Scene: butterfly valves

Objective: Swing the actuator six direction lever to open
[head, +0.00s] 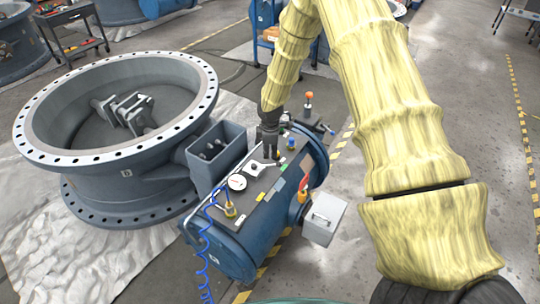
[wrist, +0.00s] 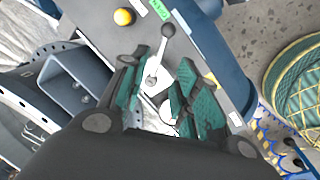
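My gripper (head: 269,148) points down over the top panel of the blue actuator (head: 228,236) in the head view. In the wrist view my gripper (wrist: 158,68) is open, its two green-padded fingers apart. A pale lever (wrist: 160,53) with a dark round knob shows between and just beyond the fingertips. It runs from a white plate up towards a green label (wrist: 182,21). I cannot tell whether a finger touches the lever. In the head view the lever cannot be told apart from my fingers.
A large flanged butterfly valve (head: 128,205) stands left of the actuator, with an open grey box (head: 217,155) between. A gauge (head: 237,182), a red-orange handle (head: 304,183), a blue coiled hose (head: 205,240) and a grey box (head: 324,217) crowd the actuator.

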